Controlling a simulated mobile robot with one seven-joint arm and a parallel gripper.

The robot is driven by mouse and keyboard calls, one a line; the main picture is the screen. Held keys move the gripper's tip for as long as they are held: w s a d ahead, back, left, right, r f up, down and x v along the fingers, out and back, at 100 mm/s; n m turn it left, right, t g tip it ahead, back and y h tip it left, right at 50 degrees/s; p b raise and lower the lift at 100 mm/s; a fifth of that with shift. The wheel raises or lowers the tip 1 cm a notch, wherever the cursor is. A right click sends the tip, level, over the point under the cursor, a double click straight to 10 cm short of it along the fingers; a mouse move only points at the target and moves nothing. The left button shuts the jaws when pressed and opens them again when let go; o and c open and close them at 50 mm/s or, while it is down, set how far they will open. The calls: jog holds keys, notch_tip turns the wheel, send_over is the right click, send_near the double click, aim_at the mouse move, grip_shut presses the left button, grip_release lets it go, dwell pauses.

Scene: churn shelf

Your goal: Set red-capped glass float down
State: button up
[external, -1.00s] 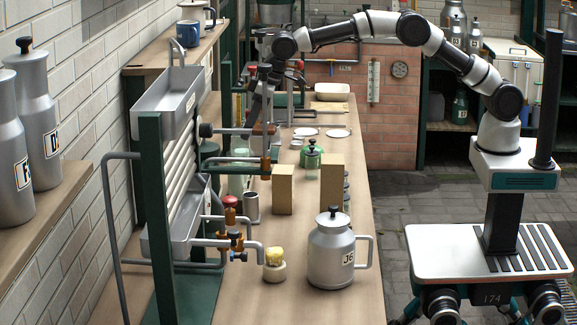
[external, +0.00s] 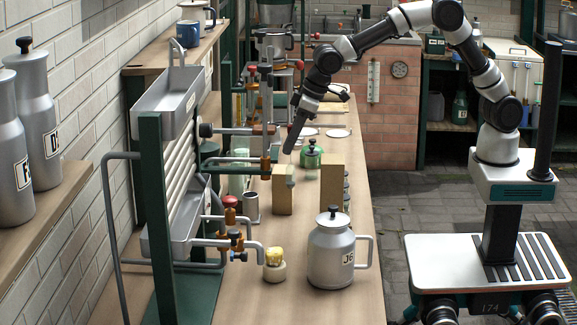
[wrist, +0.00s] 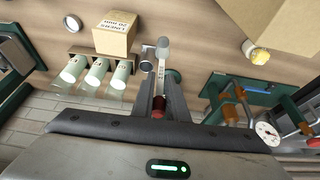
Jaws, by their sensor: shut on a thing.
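My gripper (external: 290,148) points down over the bench in the external view, above a cardboard block. In the wrist view, my gripper (wrist: 158,104) has its two fingers close together around the red cap of the glass float (wrist: 158,112). A pale, slim float body extends beyond the fingertips, with its wider far end (wrist: 162,48) pointing away from the wrist. In the external view a small grey shape below the fingertips, in front of the block, may be the float's lower end. The float appears held clear of the bench, though its exact height is hard to tell.
Cardboard blocks (external: 283,195) stand below my gripper. A green jar (external: 312,158) is behind them. A small metal cup (external: 251,207), valve pipes (external: 235,240), a yellow-topped pot (external: 274,265) and a milk can (external: 332,250) stand nearer.

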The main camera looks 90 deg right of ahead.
jog(key=s+f+b, duration=0.1)
jog(key=s+f, duration=0.2)
jog(key=f, duration=0.9)
jog(key=shift+s+a, duration=0.15)
jog(key=o, duration=0.4)
jog(key=shift+c, duration=0.2)
jog(key=o, duration=0.4)
jog(key=shift+o, duration=0.2)
jog(key=shift+r, duration=0.1)
